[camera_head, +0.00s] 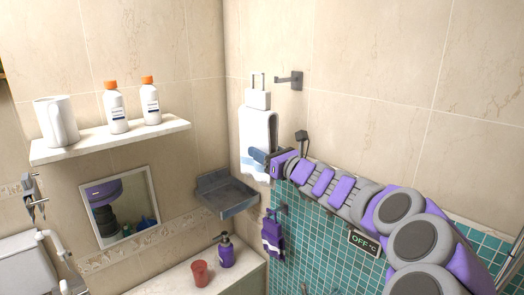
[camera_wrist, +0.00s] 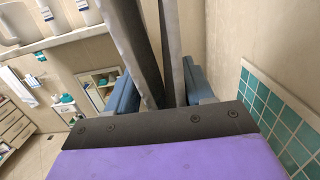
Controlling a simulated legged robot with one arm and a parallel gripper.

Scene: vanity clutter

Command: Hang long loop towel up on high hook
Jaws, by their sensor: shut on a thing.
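A white towel (camera_head: 258,125) with pale blue bands near its lower end hangs upright by the corner wall in the head view. A narrow loop (camera_head: 262,79) stands up from its white top part. My gripper (camera_head: 258,157) is shut on the towel's lower part. In the wrist view, shaded grey strips, seemingly the towel seen edge-on (camera_wrist: 150,50), rise between the blue fingers. A dark high hook (camera_head: 290,80) is on the wall just right of the loop, with a visible gap between them. The loop is not visible in the wrist view.
A purple towel (camera_head: 272,236) hangs on a lower hook (camera_head: 280,209). A grey basin (camera_head: 226,194) juts out left of it. A shelf (camera_head: 110,140) with bottles and a white jug is at left. A red cup (camera_head: 200,273) and purple dispenser (camera_head: 226,252) stand on the counter.

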